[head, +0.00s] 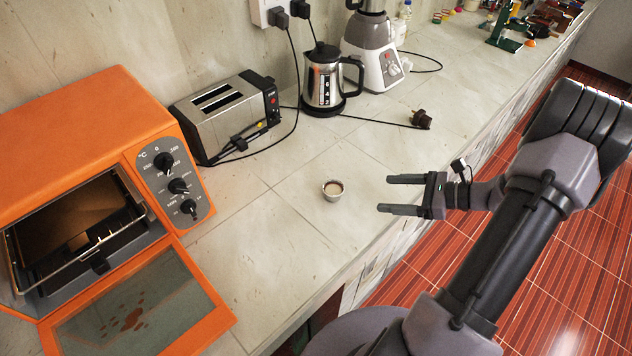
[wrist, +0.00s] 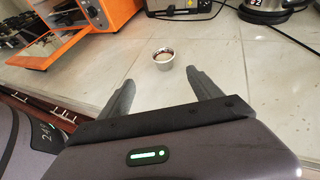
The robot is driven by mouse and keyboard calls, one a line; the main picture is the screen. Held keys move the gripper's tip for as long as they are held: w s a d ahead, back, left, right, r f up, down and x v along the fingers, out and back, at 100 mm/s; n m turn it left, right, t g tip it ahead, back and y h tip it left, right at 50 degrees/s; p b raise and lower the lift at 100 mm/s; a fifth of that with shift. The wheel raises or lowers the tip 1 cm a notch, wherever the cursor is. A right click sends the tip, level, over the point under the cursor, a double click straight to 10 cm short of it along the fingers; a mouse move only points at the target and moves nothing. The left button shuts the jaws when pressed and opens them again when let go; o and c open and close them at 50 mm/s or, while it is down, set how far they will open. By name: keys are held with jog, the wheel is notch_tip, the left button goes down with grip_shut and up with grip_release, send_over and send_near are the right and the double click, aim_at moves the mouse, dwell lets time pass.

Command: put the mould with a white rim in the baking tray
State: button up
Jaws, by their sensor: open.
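The mould (head: 333,190) is a small round cup with a pale rim and a brownish inside. It stands upright on the counter in the head view, and it also shows in the wrist view (wrist: 163,61), ahead of and between my fingertips. My gripper (head: 391,195) is open and empty, a short way to the right of the mould and apart from it. A dark baking tray (head: 101,262) with a wire rack above it appears to be inside the orange oven (head: 95,150) at the left. The oven door (head: 135,315) is folded down open. Much of the tray is hidden.
A silver toaster (head: 228,115), a kettle (head: 325,80) and a blender (head: 374,50) stand along the wall behind the mould. Black cables (head: 285,108) and a loose plug (head: 421,119) lie on the counter. The counter between mould and oven is clear.

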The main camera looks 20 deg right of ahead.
jog(key=b, duration=0.4)
send_near(326, 188)
jog(key=shift+w+a+f+m, duration=0.15)
jog(key=shift+w+a+f, duration=0.15)
jog(key=shift+f, duration=0.1)
jog(key=shift+w+a+f+m, duration=0.15)
jog(key=shift+w+f, duration=0.15)
jog(key=shift+f, duration=0.15)
jog(key=b+x, duration=0.1)
jog(key=x, duration=0.2)
jog(key=b+x, duration=0.1)
jog(key=x, duration=0.2)
jog(key=shift+a+r, duration=0.1)
jog(key=shift+r, duration=0.2)
jog(key=shift+s+r, duration=0.1)
grip_shut()
jog(key=shift+r, duration=0.1)
